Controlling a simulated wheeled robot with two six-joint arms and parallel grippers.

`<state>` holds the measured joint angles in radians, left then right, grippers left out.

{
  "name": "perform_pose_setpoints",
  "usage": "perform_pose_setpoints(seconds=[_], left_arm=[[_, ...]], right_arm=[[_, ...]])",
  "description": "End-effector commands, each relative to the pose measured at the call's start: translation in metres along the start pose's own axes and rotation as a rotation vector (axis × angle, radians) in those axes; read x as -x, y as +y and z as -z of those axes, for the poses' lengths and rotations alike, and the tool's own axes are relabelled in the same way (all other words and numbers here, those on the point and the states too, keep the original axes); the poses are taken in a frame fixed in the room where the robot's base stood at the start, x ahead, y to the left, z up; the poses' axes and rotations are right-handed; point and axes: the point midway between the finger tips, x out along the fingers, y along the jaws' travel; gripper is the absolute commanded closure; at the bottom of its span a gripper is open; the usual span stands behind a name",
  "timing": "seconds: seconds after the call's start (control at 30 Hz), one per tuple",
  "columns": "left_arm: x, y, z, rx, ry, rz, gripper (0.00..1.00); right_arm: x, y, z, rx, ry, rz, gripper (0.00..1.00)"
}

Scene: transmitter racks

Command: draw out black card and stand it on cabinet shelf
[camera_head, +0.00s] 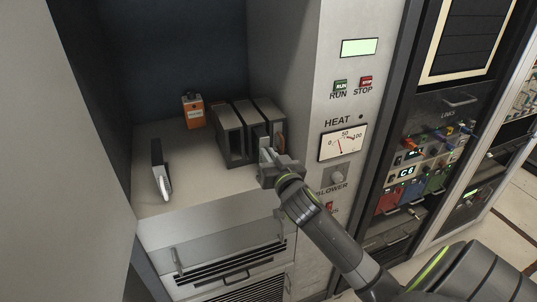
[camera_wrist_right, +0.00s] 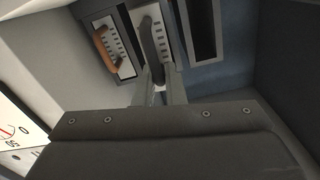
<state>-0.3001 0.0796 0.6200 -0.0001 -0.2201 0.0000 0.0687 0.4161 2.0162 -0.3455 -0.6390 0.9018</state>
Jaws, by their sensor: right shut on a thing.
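The card with a black handle (camera_wrist_right: 149,40) and a pale perforated front plate sits in the middle slot of the card rack (camera_head: 229,134). My right gripper (camera_wrist_right: 159,88) is shut on this handle. In the head view my right gripper (camera_head: 268,152) is at the front of the rack and hides the handle. How far the card is out of its slot I cannot tell. The cabinet shelf (camera_head: 201,178) is a pale surface under the rack. My left gripper is not in view.
A card with a brown handle (camera_wrist_right: 104,49) sits in the neighbouring slot. Another slot (camera_wrist_right: 201,30) looks empty. A dark card with a white handle (camera_head: 160,172) stands on the shelf at left. An orange box (camera_head: 193,112) stands behind. The shelf between them is clear.

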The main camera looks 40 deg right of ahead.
Motion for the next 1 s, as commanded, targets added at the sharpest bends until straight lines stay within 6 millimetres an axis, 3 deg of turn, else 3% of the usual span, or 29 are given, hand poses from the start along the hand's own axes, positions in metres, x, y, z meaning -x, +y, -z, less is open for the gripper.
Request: perform_pose_setpoints(seconds=[1.0], left_arm=[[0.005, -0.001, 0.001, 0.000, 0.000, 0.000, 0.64]], right_arm=[[0.018, 0.001, -0.002, -0.003, -0.004, -0.002, 1.00]])
